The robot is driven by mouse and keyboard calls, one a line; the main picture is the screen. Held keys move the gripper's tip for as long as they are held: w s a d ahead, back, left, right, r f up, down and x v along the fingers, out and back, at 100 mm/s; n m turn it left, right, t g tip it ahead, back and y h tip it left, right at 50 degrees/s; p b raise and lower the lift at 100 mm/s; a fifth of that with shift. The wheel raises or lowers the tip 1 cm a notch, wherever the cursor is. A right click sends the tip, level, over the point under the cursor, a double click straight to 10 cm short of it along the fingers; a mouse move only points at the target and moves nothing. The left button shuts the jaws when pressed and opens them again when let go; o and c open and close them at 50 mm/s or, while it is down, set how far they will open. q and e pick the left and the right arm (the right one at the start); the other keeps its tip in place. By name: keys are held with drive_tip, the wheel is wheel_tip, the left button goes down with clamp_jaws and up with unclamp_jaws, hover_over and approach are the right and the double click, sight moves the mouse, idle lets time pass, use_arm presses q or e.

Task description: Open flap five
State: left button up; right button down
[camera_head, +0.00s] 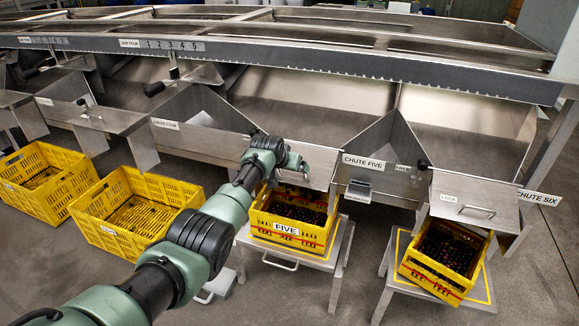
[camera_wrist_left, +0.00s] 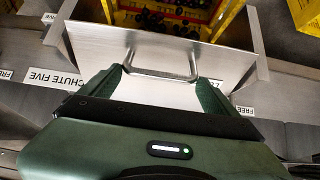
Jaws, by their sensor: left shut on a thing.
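Flap five (camera_head: 318,166) is a plain metal plate at the mouth of the chute beside the CHUTE FIVE label (camera_head: 363,162). In the left wrist view the flap (camera_wrist_left: 95,48) fills the middle, with its bar handle (camera_wrist_left: 165,76) between my fingers. My left gripper (camera_head: 295,163) is at the flap, shut on the handle; it shows in the wrist view too (camera_wrist_left: 163,85). The yellow crate marked FIVE (camera_head: 285,228) stands below, holding dark round fruit (camera_head: 298,211). My arm hides part of the flap and handle in the head view. My right gripper is not in view.
Chute six's flap (camera_head: 475,200), with its own handle, stands to the right over another yellow crate (camera_head: 436,280) of dark fruit. Empty yellow crates (camera_head: 118,240) sit on the floor at left. A black-knobbed lever (camera_head: 253,132) is close to my wrist. Floor at front right is clear.

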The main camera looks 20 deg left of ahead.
use_arm(q)
drive_tip(key=o, duration=1.7)
drive_tip(key=shift+w+a+r+t, duration=0.15)
drive_tip(key=shift+w+r, duration=0.1)
drive_tip(key=shift+r, duration=0.25)
drive_tip(key=shift+w+a+r+t, duration=0.15)
drive_tip(key=shift+w+r, duration=0.1)
drive_tip(key=shift+r, duration=0.25)
drive_tip(key=shift+c, duration=0.2)
drive_tip(key=shift+o, duration=0.7)
drive_tip(key=shift+f, duration=0.1)
drive_tip(key=shift+s+d+f, duration=0.1)
drive_tip(key=shift+f, duration=0.15)
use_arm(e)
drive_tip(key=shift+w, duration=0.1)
use_arm(q)
drive_tip(key=shift+r, duration=0.25)
wheel_tip(320, 180, up, 7)
drive_tip(key=shift+f+p, duration=0.2)
drive_tip(key=shift+p, duration=0.6)
wheel_tip(320, 180, up, 13)
drive_tip(key=p, duration=0.1)
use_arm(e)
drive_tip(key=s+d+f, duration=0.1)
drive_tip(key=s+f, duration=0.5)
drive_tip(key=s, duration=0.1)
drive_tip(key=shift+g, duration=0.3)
